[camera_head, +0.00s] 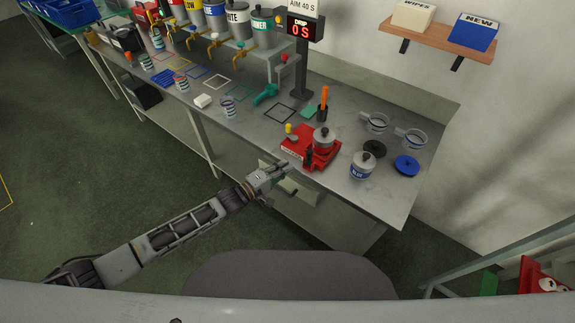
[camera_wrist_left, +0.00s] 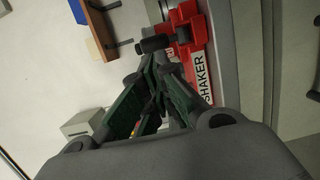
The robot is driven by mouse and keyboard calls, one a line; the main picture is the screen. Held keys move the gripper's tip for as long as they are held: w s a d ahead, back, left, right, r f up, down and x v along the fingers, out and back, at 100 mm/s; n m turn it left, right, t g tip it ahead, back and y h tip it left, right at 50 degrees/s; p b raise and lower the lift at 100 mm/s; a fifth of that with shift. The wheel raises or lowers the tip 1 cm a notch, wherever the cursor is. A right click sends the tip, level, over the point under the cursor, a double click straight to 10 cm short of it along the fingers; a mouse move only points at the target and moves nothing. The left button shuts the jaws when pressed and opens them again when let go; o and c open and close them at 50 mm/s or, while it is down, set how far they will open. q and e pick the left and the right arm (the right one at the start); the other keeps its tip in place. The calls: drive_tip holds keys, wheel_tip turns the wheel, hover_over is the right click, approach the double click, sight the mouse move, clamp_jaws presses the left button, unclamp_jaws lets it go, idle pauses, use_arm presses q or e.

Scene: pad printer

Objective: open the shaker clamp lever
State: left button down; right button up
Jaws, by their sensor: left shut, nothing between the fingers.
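The red shaker (camera_head: 298,155) stands near the front edge of the grey bench, with a grey-lidded can (camera_head: 323,142) on it. A dark upright part, perhaps the clamp lever (camera_head: 308,157), shows at its front. In the left wrist view the red shaker (camera_wrist_left: 193,36) bears a white SHAKER label (camera_wrist_left: 203,78), and a black cylindrical handle (camera_wrist_left: 155,43) sticks out beside it. My left gripper (camera_head: 284,165) is at the shaker's front left. Its dark green fingers (camera_wrist_left: 150,66) are shut and empty, tips just short of the handle; I cannot tell whether they touch it. My right gripper is not in view.
A blue-labelled can (camera_head: 362,167), a black lid (camera_head: 374,149) and a blue lid (camera_head: 406,165) lie right of the shaker. Clear cups (camera_head: 376,123) stand behind. An orange-handled tool (camera_head: 323,101) stands upright behind the shaker. The bench's front right corner (camera_head: 385,207) is bare.

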use_arm(q)
drive_tip(key=v, duration=0.7)
drive_tip(key=shift+a+f+b, duration=0.2)
drive_tip(key=shift+f+b, duration=0.15)
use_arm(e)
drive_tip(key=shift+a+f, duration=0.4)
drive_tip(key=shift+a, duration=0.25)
use_arm(q)
drive_tip(key=shift+s, duration=0.15)
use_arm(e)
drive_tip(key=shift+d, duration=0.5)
use_arm(q)
drive_tip(key=shift+m, duration=0.3)
